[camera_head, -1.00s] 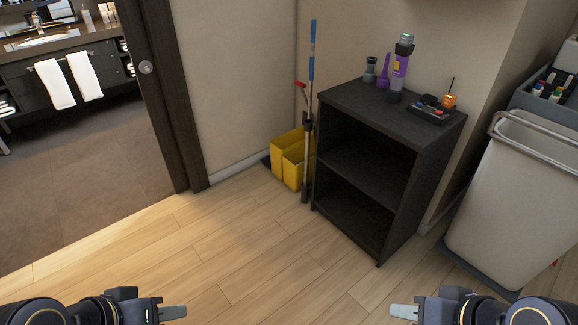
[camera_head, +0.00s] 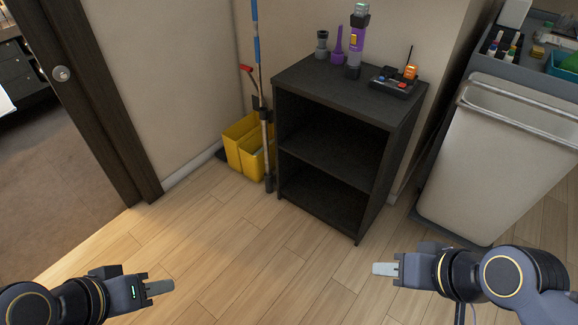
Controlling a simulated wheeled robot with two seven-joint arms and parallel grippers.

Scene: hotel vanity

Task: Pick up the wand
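Several upright items stand on top of the black cabinet (camera_head: 345,92). One is a tall purple and grey wand-like device (camera_head: 354,58) with a yellow patch and a clear tip. Left of it stands a slim purple piece (camera_head: 338,50) with a narrow neck. I cannot tell for sure which of these is the wand. My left gripper (camera_head: 160,288) is low at the left, above the floor, far from the cabinet. My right gripper (camera_head: 384,269) is low at the right, in front of the cabinet. Both seem empty; the finger gap is not clear in either.
A small grey item (camera_head: 321,44) and a dark tray with an orange radio (camera_head: 410,72) share the cabinet top. The wooden floor ahead is clear.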

